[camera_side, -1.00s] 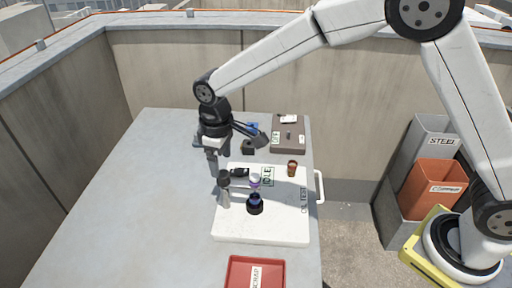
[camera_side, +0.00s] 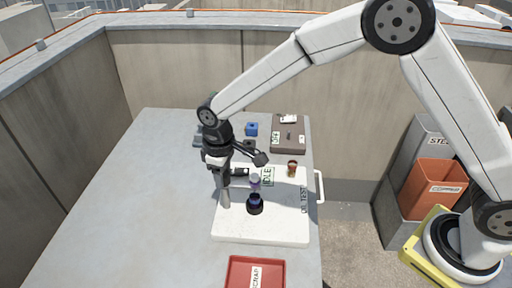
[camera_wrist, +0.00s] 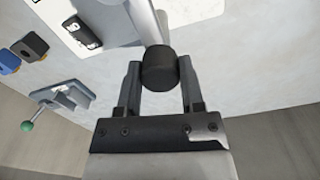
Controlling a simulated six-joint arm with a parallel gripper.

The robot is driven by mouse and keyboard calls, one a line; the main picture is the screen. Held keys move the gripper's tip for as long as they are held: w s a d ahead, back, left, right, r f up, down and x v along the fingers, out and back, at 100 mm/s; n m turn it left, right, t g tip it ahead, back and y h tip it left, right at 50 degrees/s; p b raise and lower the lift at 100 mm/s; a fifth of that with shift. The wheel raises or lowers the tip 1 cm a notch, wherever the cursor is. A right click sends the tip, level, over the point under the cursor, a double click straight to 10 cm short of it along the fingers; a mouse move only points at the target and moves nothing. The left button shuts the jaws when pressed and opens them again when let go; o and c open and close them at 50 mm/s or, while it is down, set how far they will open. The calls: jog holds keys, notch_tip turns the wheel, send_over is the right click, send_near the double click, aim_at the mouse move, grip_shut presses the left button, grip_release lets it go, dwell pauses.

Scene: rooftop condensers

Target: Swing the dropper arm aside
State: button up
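The dropper arm's post (camera_side: 226,198) stands upright on the left edge of the white test board (camera_side: 265,230). A black knob (camera_wrist: 160,70) tops the post. My gripper (camera_side: 220,172) is down at the knob; in the wrist view its two fingers (camera_wrist: 161,88) lie one on each side of the knob, very close. I cannot tell whether they press on it. The dropper with purple liquid (camera_side: 255,182) hangs right of the post, above a dark round vessel (camera_side: 255,205). The arm between post and dropper is largely hidden by my gripper.
A green-lettered IDLE sign (camera_side: 268,176) and a brown bottle (camera_side: 292,168) stand on the board. A blue block (camera_side: 252,129) and a brown-grey panel (camera_side: 288,145) lie behind. A red scrap tray (camera_side: 235,275) is in front. The table's left side is clear.

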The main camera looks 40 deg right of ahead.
grip_shut()
jog(key=shift+m, duration=0.4)
jog(key=m, duration=0.7)
jog(key=shift+r+m, duration=0.1)
jog(key=shift+m, duration=0.2)
jog(key=m, duration=0.4)
jog(key=shift+m, duration=0.3)
jog(key=m, duration=0.5)
jog(key=shift+w, duration=0.1)
jog(key=o, duration=0.9)
grip_release()
jog(key=shift+c, duration=0.2)
